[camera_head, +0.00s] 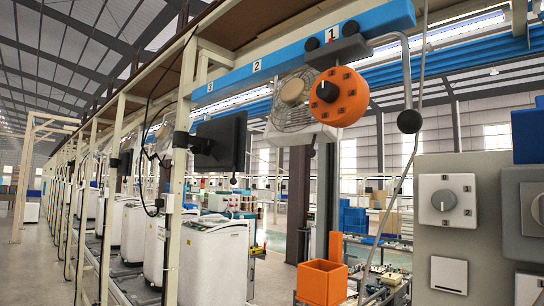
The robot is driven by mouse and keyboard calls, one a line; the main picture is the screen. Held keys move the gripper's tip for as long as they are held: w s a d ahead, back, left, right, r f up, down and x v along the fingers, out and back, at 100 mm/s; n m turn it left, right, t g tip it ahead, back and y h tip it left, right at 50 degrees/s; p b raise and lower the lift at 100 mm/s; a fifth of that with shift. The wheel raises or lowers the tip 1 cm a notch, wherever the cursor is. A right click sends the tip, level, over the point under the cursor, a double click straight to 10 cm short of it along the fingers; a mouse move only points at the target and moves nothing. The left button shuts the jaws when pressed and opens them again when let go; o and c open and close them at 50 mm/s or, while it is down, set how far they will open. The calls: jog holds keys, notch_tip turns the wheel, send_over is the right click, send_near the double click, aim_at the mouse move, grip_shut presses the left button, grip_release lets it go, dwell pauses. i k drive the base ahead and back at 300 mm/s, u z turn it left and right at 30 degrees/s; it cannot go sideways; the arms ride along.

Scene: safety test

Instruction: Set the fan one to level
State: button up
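A blue rail (300,58) runs overhead with tags numbered 1, 2 and 3. A white fan (287,106) with a round grille hangs under it, near tags 1 and 2. An orange round part (346,97) with a black knob hangs below tag 1, in front of part of the fan. On the grey panel at right, a white plate carries a round grey dial (444,201) with numbers around it. A second dial plate (533,209) is cut off by the right edge. I cannot tell which dial belongs to fan one. My gripper does not show.
A bent grey lever with a black ball (409,121) hangs right of the orange part. A white switch (449,275) is below the dial. An orange box (322,282) stands low in the middle. White machines (212,262) line the left, beside open floor (35,265).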

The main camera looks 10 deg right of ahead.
aim_at(294, 92)
jog(key=u, duration=0.15)
jog(key=i, duration=0.95)
jog(key=z, duration=0.45)
